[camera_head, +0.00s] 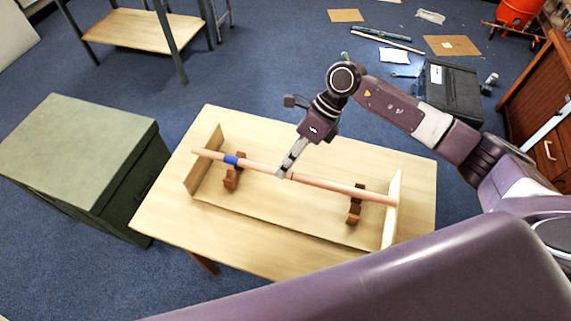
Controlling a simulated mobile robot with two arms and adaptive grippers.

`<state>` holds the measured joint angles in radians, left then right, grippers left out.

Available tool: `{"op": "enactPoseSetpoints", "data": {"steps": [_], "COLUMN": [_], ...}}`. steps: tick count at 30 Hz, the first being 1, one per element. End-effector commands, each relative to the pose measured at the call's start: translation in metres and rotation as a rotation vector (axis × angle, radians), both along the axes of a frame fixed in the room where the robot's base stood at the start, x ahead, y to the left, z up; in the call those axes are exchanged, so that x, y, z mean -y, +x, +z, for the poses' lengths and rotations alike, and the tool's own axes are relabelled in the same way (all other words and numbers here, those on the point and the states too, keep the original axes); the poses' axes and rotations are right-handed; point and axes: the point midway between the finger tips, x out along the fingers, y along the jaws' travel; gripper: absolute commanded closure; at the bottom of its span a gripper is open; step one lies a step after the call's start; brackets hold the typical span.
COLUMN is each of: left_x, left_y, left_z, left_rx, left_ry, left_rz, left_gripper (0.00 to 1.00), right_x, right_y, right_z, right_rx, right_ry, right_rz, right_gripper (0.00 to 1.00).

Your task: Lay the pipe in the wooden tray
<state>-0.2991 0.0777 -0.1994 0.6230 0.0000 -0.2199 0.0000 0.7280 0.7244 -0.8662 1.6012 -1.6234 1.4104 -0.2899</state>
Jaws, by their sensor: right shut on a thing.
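The copper-coloured pipe (328,184) runs left to right along the wooden tray (290,222), over two brown wooden supports (233,178). It has a blue band (231,160) near its left end. Its ends reach close to the tray's upright end boards. My right gripper (283,174) is shut on the pipe near its middle, coming down from above and behind. I cannot tell whether the pipe touches the supports or hangs just above them. My left gripper is not in view.
The tray stands on a light wooden table (160,217). A green cabinet (80,145) stands close to the table's left side. A black case (450,92) and scattered sheets lie on the blue floor behind. A wooden cabinet (540,110) is at the right.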

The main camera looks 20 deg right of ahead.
Motion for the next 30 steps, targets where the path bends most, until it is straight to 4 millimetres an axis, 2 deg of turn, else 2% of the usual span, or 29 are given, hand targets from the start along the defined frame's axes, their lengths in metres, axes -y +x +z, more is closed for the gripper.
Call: {"op": "enactPoseSetpoints", "data": {"steps": [5, 11, 24, 30], "left_x": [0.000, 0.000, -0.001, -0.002], "left_y": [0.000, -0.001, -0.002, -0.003], "left_z": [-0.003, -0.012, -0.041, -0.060], "left_rx": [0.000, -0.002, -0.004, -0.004], "left_ry": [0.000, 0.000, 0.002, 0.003], "left_rz": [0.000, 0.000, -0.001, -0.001], "left_gripper": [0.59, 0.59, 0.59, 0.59], "right_x": [0.001, 0.000, 0.000, 0.000], "right_y": [0.001, 0.001, 0.001, 0.001], "right_z": [-0.005, -0.020, -0.072, -0.090], "right_rx": [0.001, 0.000, 0.000, 0.001], "right_ry": [0.001, 0.001, 0.001, 0.001], "right_rz": [-0.018, -0.014, -0.014, -0.013], "right_gripper": [1.00, 1.00, 1.00, 1.00]}}
